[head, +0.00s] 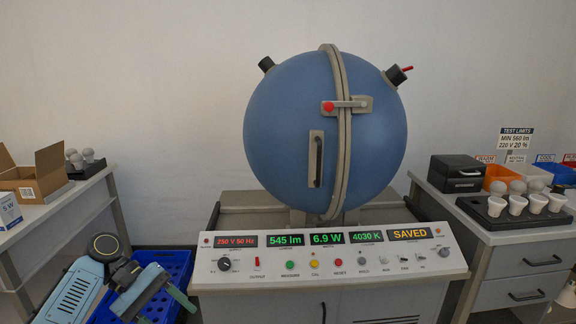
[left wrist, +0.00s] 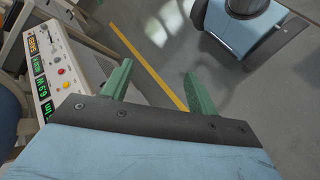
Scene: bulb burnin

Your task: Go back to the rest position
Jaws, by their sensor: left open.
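My left gripper (head: 162,307) is low at the left in the head view, in front of a blue bin and left of the console. In the left wrist view my left gripper (left wrist: 157,76) has its two green fingers spread wide, with only floor between them. It is open and empty. My right gripper is not in view.
A blue sphere (head: 290,135), its door latch closed, stands behind a console (head: 330,269) reading 545 lm, 6.9 W and SAVED. Left is a bench with a cardboard box (head: 35,178) and bulbs; below it is a blue bin (head: 176,262). Right is a cabinet (head: 515,275) with bulbs in a tray.

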